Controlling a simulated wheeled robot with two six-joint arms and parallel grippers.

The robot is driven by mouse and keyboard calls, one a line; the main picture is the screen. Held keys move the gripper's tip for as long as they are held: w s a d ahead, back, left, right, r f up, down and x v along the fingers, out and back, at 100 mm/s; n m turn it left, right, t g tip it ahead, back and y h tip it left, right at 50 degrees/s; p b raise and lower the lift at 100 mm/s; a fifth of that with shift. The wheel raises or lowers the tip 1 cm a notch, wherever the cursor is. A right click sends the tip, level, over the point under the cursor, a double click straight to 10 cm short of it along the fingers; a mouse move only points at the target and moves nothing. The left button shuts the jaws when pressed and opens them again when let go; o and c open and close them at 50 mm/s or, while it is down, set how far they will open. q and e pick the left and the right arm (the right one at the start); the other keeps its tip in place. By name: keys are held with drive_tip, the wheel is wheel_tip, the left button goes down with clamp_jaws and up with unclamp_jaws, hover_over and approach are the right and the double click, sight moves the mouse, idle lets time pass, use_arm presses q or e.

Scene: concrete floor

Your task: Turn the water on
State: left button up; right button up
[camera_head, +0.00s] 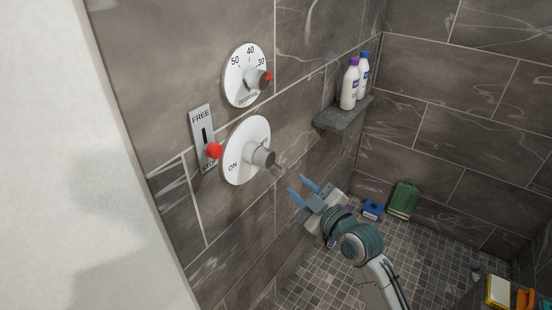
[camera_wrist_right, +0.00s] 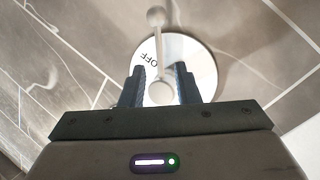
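The water control is a round white plate (camera_head: 238,165) on the tiled wall, marked ON at its lower left, with a grey knob and lever (camera_head: 264,157) at its centre. My right gripper (camera_head: 302,186) is open and empty, to the lower right of the knob and apart from it. In the right wrist view the two fingers (camera_wrist_right: 160,88) stand apart on either side of the knob's round end (camera_wrist_right: 158,92) in the picture. The lever (camera_wrist_right: 157,20) points up there, and the word OFF shows on the plate. My left gripper is not in view.
Above is a temperature dial (camera_head: 239,85) with a red mark. A FREE-marked slot plate (camera_head: 202,122) with a red knob (camera_head: 214,151) is at left. A corner shelf (camera_head: 342,115) holds two bottles (camera_head: 350,85). A green container (camera_head: 403,200) and a blue box (camera_head: 373,209) stand on the floor.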

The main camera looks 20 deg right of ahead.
sight(278, 167)
drive_tip(key=p+x, duration=0.1)
drive_tip(key=x, duration=0.2)
drive_tip(key=p+x, duration=0.1)
drive_tip(key=x, duration=0.2)
drive_tip(key=p+x, duration=0.1)
drive_tip(key=x, duration=0.2)
drive_tip(key=shift+w+a+r, duration=0.2)
drive_tip(key=shift+w+r, duration=0.1)
drive_tip(key=shift+w+a+f, duration=0.1)
drive_tip(key=shift+w, duration=0.25)
clamp_jaws()
